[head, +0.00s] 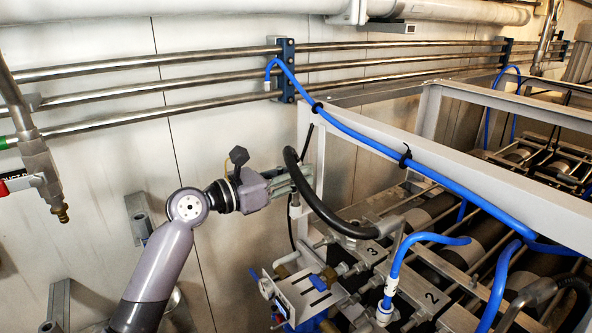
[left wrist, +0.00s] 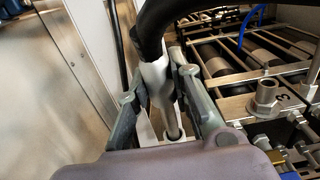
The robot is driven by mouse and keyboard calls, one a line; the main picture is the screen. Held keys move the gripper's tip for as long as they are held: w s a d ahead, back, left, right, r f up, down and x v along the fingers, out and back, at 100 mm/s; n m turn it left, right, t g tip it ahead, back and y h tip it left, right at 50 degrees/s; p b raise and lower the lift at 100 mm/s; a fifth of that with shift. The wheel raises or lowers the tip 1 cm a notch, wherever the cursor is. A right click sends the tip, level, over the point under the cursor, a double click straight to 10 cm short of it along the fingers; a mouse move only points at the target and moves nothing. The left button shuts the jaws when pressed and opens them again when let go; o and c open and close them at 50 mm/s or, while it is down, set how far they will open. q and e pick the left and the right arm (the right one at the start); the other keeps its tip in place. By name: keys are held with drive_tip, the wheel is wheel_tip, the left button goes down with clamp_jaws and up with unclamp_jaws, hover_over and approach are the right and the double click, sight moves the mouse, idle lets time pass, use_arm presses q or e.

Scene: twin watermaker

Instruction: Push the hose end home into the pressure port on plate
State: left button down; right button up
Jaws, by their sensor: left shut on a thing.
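My left gripper (head: 303,178) comes in from the left and is shut on the black hose end. In the left wrist view the pale metal hose end (left wrist: 157,85) lies between the two fingers of the gripper (left wrist: 163,100), its narrow stem pointing down. The black hose (head: 323,210) loops from the gripper down right to a metal fitting beside the plate marked 3 (head: 373,252). In the left wrist view an upright metal port fitting (left wrist: 265,97) stands by the 3, right of and apart from the held end. I cannot tell which port is the pressure port.
A white frame beam (head: 450,170) with a blue hose (head: 370,143) tied along it runs behind the plates. A gauge-and-valve block (head: 307,295) stands below the gripper. A valve (head: 40,165) hangs at the left.

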use_arm(q)
drive_tip(key=shift+f, duration=0.55)
drive_tip(key=c, duration=1.3)
unclamp_jaws()
drive_tip(key=shift+c, duration=0.2)
drive_tip(key=shift+a, duration=0.1)
drive_tip(key=v, duration=1.2)
